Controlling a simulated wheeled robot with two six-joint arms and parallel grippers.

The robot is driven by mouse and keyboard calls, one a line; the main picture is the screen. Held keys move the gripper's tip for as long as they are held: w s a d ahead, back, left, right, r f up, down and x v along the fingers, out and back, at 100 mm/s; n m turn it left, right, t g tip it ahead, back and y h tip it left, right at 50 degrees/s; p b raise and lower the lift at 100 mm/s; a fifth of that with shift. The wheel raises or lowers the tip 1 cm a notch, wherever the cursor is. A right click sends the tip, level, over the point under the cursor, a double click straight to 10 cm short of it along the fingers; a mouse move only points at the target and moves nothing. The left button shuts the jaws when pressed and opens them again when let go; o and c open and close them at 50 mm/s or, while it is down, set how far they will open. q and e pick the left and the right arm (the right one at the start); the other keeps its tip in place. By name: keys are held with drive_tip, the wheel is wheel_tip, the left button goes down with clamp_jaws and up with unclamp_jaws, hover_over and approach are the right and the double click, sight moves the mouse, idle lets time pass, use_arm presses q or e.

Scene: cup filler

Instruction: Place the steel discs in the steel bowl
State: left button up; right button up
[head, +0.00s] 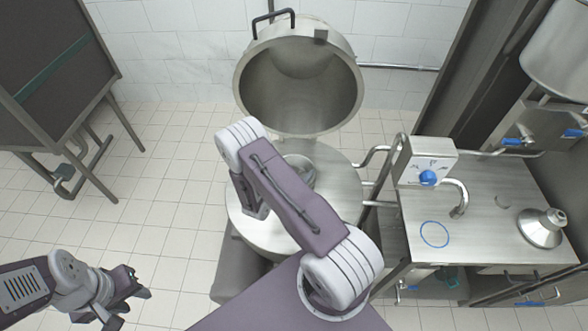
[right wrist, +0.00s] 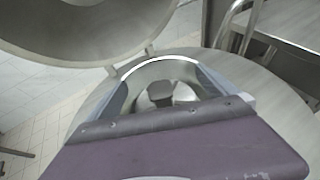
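A round steel top (head: 255,222) stands in the middle of the head view, partly hidden by my right arm. A rounded steel piece (head: 300,168) shows on it beside the arm. In the right wrist view, a bright curved rim (right wrist: 155,63) surrounds a recess holding a rounded steel piece (right wrist: 158,95) with a dark top. I cannot tell whether these are the bowl or discs. My right gripper (right wrist: 170,90) is spread over this recess, its fingers apart; I see nothing held. My left gripper (head: 130,298) is low at the left, open and empty, over the floor.
A large open steel lid or vessel (head: 300,95) tilts up behind the round top. A steel bench (head: 475,235) at the right carries a tap (head: 460,200), a blue ring mark (head: 434,234) and a steel cone (head: 542,230). A dark frame (head: 50,60) stands at the left; tiled floor between is clear.

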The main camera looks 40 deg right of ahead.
drive_tip(key=shift+r, duration=0.25)
drive_tip(key=shift+r+p, duration=0.5)
drive_tip(key=shift+p, duration=0.2)
drive_tip(key=b+v, duration=0.2)
drive_tip(key=v, duration=1)
drive_tip(key=s+a+r+m+g+y, duration=0.1)
drive_tip(key=s+r+m+g+y, duration=0.2)
drive_tip(key=s+m+g+y, duration=0.8)
drive_tip(key=a+r+m+t+y, duration=0.1)
drive_tip(key=a+r+m+t, duration=0.3)
drive_tip(key=m, duration=0.8)
drive_tip(key=a+t, duration=0.2)
drive_tip(key=a, duration=0.2)
drive_tip(key=shift+w+a+m, duration=0.2)
drive_tip(key=shift+a+m, duration=0.1)
